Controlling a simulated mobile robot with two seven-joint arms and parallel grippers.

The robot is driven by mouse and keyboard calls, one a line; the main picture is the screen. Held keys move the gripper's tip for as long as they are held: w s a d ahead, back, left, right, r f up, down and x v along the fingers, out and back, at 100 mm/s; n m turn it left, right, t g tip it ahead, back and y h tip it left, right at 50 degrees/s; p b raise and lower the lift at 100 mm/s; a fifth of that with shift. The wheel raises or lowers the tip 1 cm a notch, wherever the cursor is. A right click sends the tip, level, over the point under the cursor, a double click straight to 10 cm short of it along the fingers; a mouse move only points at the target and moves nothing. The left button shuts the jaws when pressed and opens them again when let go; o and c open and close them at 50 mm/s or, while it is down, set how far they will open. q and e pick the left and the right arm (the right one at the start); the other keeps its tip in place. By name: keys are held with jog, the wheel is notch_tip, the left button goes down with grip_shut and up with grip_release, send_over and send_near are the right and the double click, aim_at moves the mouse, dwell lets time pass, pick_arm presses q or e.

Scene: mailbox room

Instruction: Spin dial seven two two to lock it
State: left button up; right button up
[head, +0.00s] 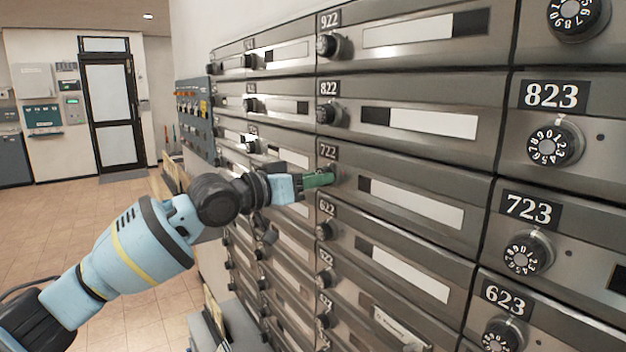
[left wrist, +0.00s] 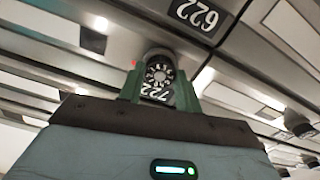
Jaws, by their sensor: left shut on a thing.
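The dial of box 722 (head: 333,172) is a small round dark knob with white numbers, under the label 722 (head: 328,152) on a grey metal mailbox door. My left gripper (head: 328,179) has reached it from the left in the head view, and its green fingers partly hide the dial. In the left wrist view the dial (left wrist: 160,74) sits between the green fingers of my left gripper (left wrist: 160,88), which are shut on it. The 722 label looks upside down there. The exact number the dial points at is too small to tell. My right gripper is not in view.
More boxes with dials surround it: 822 (head: 326,113) above, 622 (head: 324,231) below, and 723 (head: 522,254) to the right. A blue-grey panel (head: 196,115) stands farther along the wall. The tiled floor (head: 110,235) at left is clear towards a door (head: 108,105).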

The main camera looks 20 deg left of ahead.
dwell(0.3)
pick_arm(q)
jog(key=m+b, duration=0.2)
jog(key=m, duration=3.2)
jog(key=shift+m, duration=0.4)
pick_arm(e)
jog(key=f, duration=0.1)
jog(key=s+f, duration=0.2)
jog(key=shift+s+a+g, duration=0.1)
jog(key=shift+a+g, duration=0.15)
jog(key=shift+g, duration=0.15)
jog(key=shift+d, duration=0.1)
